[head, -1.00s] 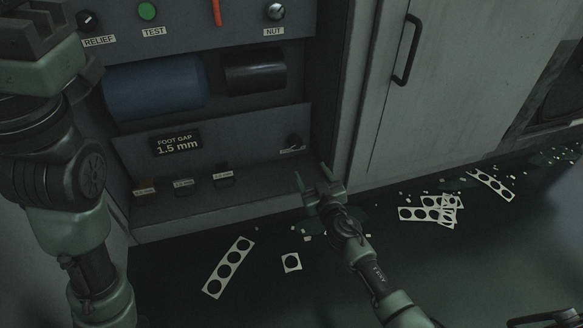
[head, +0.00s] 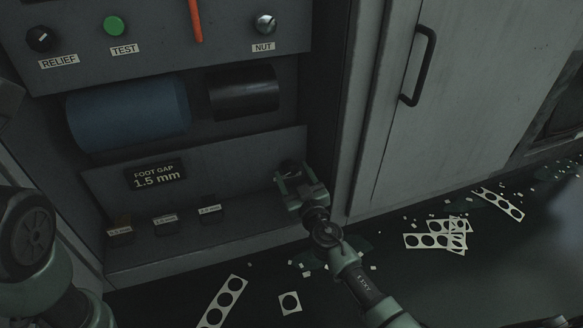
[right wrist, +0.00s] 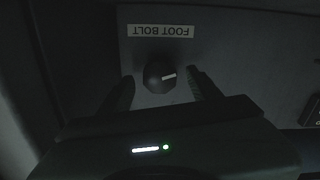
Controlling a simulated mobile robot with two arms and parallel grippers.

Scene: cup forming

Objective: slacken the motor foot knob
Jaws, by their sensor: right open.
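The motor foot knob (right wrist: 160,76) is a dark round knob with a white pointer mark, under an upside-down FOOT BOLT label (right wrist: 161,31) in the right wrist view. In the head view the knob (head: 289,168) shows at the right end of the lower panel, partly hidden by my gripper. My right gripper (head: 294,181) is open, its fingers on either side of the knob; I cannot tell whether they touch it. The right wrist view shows both dark fingers flanking the knob. The blue motor (head: 128,112) lies above. My left arm shows at the lower left; its gripper is out of frame.
A FOOT GAP display (head: 156,176) reads 1.5 mm. Several small labelled blocks (head: 165,223) stand on the ledge. A RELIEF knob (head: 42,39), green TEST button (head: 114,26) and NUT knob (head: 265,23) are above. Punched strips (head: 222,302) litter the floor.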

